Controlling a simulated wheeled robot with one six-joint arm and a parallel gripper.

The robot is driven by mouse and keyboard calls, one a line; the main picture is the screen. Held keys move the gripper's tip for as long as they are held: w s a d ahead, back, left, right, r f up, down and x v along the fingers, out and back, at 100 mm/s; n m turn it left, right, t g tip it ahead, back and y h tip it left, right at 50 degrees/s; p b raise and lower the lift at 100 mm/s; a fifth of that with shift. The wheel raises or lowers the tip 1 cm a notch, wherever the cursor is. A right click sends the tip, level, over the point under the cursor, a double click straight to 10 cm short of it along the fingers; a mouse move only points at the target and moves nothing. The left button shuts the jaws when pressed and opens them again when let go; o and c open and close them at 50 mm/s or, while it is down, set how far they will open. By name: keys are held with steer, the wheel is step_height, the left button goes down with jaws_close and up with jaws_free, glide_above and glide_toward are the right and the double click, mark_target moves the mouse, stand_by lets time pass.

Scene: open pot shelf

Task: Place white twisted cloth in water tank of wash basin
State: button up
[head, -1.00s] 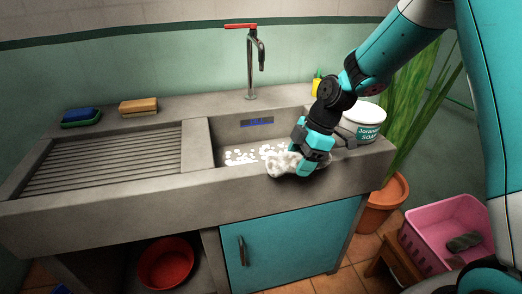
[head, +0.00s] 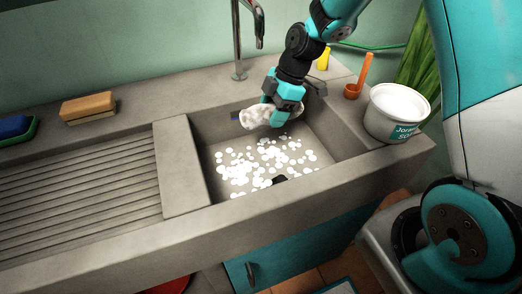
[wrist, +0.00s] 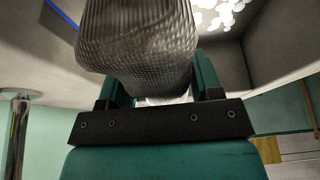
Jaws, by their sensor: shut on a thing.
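The white twisted cloth (head: 258,115) is held in my gripper (head: 274,116), over the back part of the water tank (head: 330,137). In the wrist view the cloth (wrist: 138,40) fills the space between the teal fingers of my gripper (wrist: 150,85) and looks grey and woven. The tank is the sunken grey basin of the wash basin, with white foam spots (head: 265,160) on its water or floor. I cannot tell whether the cloth touches the tank's back wall. The gripper hides part of the cloth.
A ribbed washboard (head: 80,190) lies left of the tank. A metal tap (head: 238,45) stands behind it. A white soap bucket (head: 394,112) and an orange-handled brown pot (head: 353,90) stand on the right ledge. A brown sponge (head: 88,107) is at the back left.

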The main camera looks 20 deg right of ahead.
glide_toward(254, 158)
steer(key=f, duration=0.2)
steer(key=d+f, duration=0.1)
steer(key=f, duration=0.1)
steer(key=shift+d+f, duration=0.2)
steer(key=shift+f, duration=0.15)
steer(key=a, duration=0.2)
steer(key=a+f+p, duration=0.1)
steer(key=a, duration=0.1)
steer(key=shift+a, duration=0.1)
steer(key=shift+f, duration=0.25)
steer(key=o, duration=1)
steer(key=shift+o, duration=0.2)
steer(key=shift+r, duration=0.1)
